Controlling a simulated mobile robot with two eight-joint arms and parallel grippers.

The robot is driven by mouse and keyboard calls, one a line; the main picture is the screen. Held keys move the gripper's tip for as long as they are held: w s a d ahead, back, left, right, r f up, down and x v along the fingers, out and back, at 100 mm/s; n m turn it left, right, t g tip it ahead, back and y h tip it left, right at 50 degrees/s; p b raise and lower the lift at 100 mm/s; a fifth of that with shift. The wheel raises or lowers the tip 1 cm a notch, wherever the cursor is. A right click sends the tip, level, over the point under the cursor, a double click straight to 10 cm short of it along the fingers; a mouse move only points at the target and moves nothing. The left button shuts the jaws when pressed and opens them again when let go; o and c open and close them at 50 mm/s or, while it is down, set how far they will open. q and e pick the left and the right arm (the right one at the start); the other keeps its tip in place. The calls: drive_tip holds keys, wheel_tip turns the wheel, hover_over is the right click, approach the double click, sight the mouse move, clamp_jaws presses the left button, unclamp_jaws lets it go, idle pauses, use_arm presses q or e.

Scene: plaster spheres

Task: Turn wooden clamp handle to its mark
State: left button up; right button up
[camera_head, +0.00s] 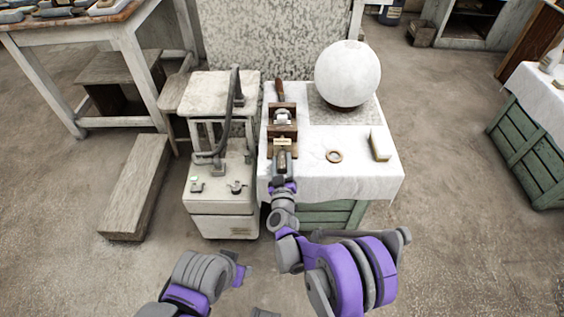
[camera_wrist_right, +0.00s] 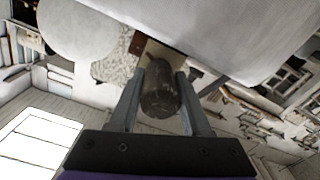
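The wooden clamp (camera_head: 283,128) stands near the left edge of the white-covered table, a brown block frame with a pale label at its front. Its dark, rounded handle (camera_wrist_right: 160,92) points toward me at the near end. My right gripper (camera_head: 283,170) is at this handle. In the right wrist view my right gripper (camera_wrist_right: 165,75) has one finger along each side of the handle, close against it, so it looks shut on it. The mark cannot be made out. My left gripper (camera_head: 241,272) is low in the head view, away from the table, its fingers unclear.
A white plaster sphere (camera_head: 347,73) sits at the back of the table (camera_head: 350,184). A ring (camera_head: 334,156) and a pale block (camera_head: 380,144) lie right of the clamp. A grey machine with a tall lever (camera_head: 232,108) stands close on the left.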

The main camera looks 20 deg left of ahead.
clamp_jaws()
drive_tip(key=shift+m, duration=0.4)
